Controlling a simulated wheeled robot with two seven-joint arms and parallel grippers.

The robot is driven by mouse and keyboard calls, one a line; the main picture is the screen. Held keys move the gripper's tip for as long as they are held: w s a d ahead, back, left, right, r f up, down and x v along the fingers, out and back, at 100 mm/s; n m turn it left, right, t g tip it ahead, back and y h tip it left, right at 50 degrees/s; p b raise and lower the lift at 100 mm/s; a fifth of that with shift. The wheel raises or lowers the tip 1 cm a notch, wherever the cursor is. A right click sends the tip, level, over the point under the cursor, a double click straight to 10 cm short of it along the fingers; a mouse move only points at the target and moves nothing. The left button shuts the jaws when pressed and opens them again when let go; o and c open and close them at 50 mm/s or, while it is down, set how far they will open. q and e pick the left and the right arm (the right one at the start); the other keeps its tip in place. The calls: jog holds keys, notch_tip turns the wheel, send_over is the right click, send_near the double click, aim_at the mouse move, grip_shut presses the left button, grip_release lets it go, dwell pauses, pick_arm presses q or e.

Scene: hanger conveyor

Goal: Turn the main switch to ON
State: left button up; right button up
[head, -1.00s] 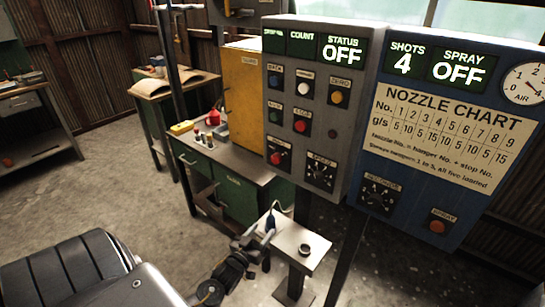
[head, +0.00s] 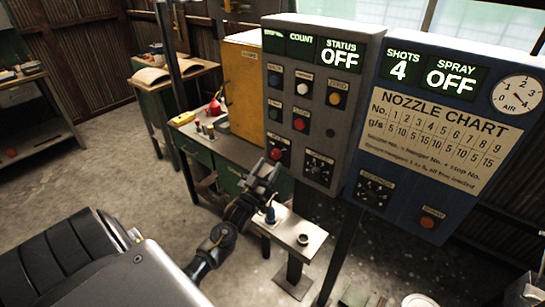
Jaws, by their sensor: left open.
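The grey control panel (head: 348,120) stands upright at the centre, and its STATUS display (head: 341,56) reads OFF. At its lower left is a red rotary knob (head: 278,153), which looks like the main switch; its label is too small to read. My left gripper (head: 266,173) is open and empty, just below and slightly left of this knob in the picture. I cannot tell how much gap in depth lies between them. A black dial (head: 319,167) sits to the right of the red knob. My right gripper is out of view.
Several buttons (head: 302,88) sit above the knob. A blue spray panel (head: 440,140) with a nozzle chart stands to the right. A green workbench (head: 225,150) stands behind on the left.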

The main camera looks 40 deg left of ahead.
aim_at(274, 156)
pick_arm(q)
jog(key=shift+p+x, duration=0.35)
jog(key=shift+x, duration=1.25)
jog(key=c, duration=1)
jog(key=shift+o, duration=0.2)
